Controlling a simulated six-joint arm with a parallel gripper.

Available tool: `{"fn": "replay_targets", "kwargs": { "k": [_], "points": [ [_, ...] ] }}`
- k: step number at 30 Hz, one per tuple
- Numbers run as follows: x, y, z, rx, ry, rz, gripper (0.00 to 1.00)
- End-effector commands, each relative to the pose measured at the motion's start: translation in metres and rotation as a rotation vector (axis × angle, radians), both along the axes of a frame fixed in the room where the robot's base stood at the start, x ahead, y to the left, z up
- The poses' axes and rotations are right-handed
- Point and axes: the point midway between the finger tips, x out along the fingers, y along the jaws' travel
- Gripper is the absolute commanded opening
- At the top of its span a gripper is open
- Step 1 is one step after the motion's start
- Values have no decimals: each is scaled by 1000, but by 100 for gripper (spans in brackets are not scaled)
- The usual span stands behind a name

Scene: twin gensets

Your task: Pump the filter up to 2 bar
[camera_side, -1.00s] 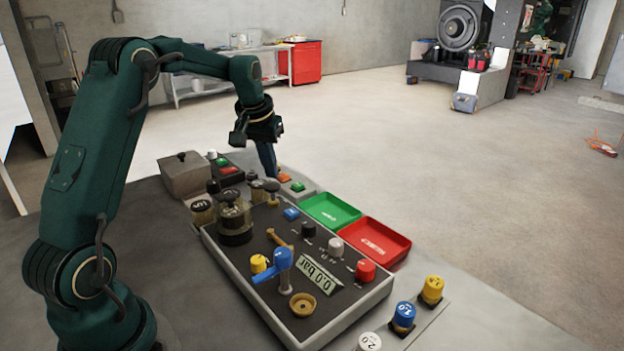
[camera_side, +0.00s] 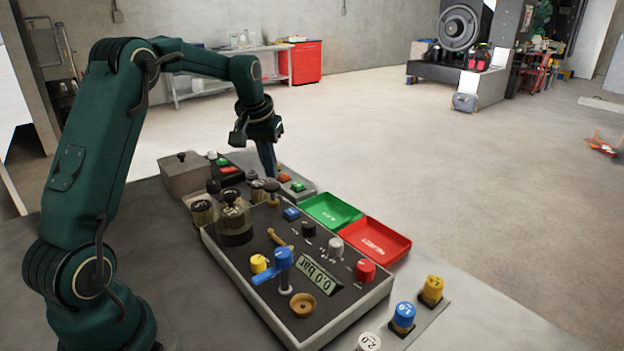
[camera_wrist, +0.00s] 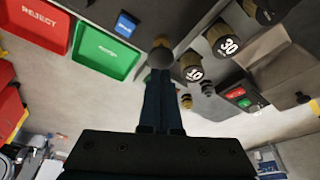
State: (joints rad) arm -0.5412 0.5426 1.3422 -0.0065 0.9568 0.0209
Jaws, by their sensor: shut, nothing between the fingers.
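My gripper (camera_side: 268,168) points down, shut and empty, by the far end of the dark panel. In the wrist view its fingertips (camera_wrist: 160,75) lie close to a round-topped brown knob (camera_wrist: 160,57); I cannot tell whether they touch. That knob (camera_side: 271,187) stands upright on the panel in the side view. A clear bowl-like unit with a dark base (camera_side: 235,232), perhaps the filter, stands left of it. The tilted display (camera_side: 319,275) reads 0.0 bar.
Green (camera_side: 331,209) and red (camera_side: 376,241) trays lie right of the panel. The panel carries black (camera_side: 308,229), white (camera_side: 336,246) and red (camera_side: 365,270) knobs. Dark-topped weights marked 30 (camera_wrist: 229,46) and 15 (camera_wrist: 193,73) stand near my fingers. A lidded grey box (camera_side: 185,175) stands behind.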

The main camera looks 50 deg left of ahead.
Motion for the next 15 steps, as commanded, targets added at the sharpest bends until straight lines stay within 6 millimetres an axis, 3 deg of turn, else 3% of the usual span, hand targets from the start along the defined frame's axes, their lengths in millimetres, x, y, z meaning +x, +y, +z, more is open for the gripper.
{"fn": "replay_targets", "kwargs": {
  "k": [15],
  "points": [
    [0, 0, -5, 0, 0, 0, 0]
  ]
}}
